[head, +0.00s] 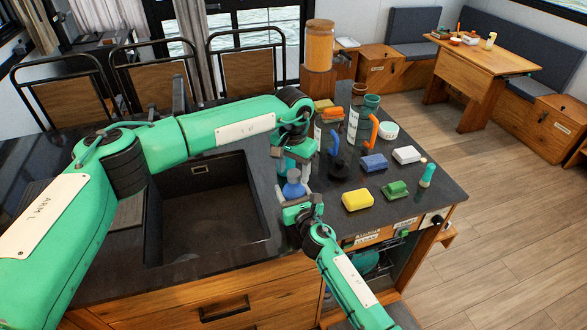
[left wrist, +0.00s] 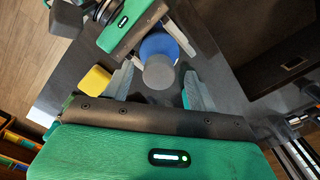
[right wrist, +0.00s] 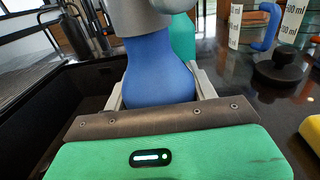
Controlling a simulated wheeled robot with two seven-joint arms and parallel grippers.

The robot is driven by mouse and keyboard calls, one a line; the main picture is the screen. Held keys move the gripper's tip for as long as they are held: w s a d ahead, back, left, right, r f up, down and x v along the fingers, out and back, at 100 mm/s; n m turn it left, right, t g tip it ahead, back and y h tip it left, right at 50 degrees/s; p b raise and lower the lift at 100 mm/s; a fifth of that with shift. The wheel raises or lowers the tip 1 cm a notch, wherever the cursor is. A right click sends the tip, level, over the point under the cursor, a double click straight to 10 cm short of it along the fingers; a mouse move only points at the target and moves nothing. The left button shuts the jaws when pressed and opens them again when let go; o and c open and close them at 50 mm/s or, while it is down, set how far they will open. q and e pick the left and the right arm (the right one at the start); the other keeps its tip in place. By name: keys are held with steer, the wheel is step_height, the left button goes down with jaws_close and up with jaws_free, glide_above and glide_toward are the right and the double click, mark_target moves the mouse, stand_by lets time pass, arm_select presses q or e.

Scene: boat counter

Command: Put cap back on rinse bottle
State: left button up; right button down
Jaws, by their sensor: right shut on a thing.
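The rinse bottle (head: 293,190) is blue, round-bodied and upright at the sink's right edge. My right gripper (head: 297,209) is shut on its body, which fills the space between the fingers in the right wrist view (right wrist: 158,75). A grey cap (left wrist: 159,72) shows over the blue bottle in the left wrist view. A grey part also covers the bottle's top in the right wrist view (right wrist: 145,18). My left gripper (head: 292,168) is above the bottle, pointing down. Its fingers stand apart on either side of the cap with gaps. Whether the cap is fully seated cannot be told.
The dark sink (head: 205,215) lies left of the bottle. A yellow sponge (head: 357,200), a black-based item (head: 339,168) and a blue block (head: 374,162) lie to the right. Measuring cups and an orange-handled jug (head: 358,125) stand behind. Some counter between them is clear.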

arm_select(q)
steer(key=shift+r, duration=2.25)
